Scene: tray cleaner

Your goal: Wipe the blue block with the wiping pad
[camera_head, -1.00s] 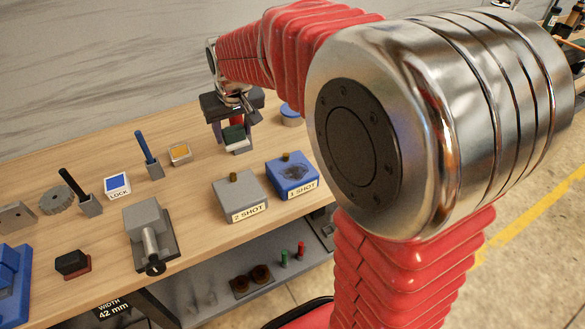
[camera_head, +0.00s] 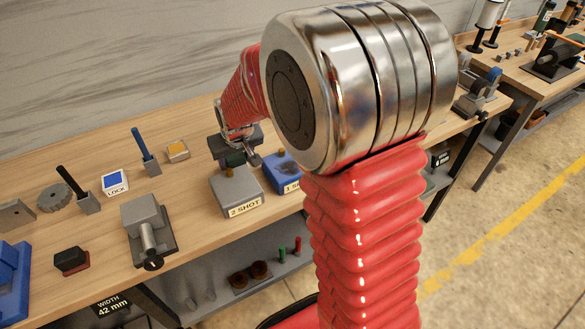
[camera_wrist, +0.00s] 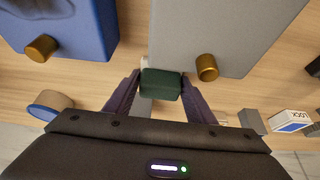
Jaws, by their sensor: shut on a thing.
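The wiping pad (camera_wrist: 161,84) is dark green with a pale layer on its far side. My gripper (camera_head: 238,158) is shut on it, with one finger on each side in the wrist view. The blue block (camera_head: 280,178), labelled "1 SHOT", has a dark smudge on top and is partly covered by my arm in the head view. In the wrist view the blue block (camera_wrist: 65,25) is at upper left, with a brass knob. The pad is near the gap between it and the grey block. I cannot tell whether the pad touches either block.
The grey "2 SHOT" block (camera_head: 236,197), also with a brass knob, stands left of the blue block. A round blue-topped thing (camera_wrist: 48,105) is nearby.

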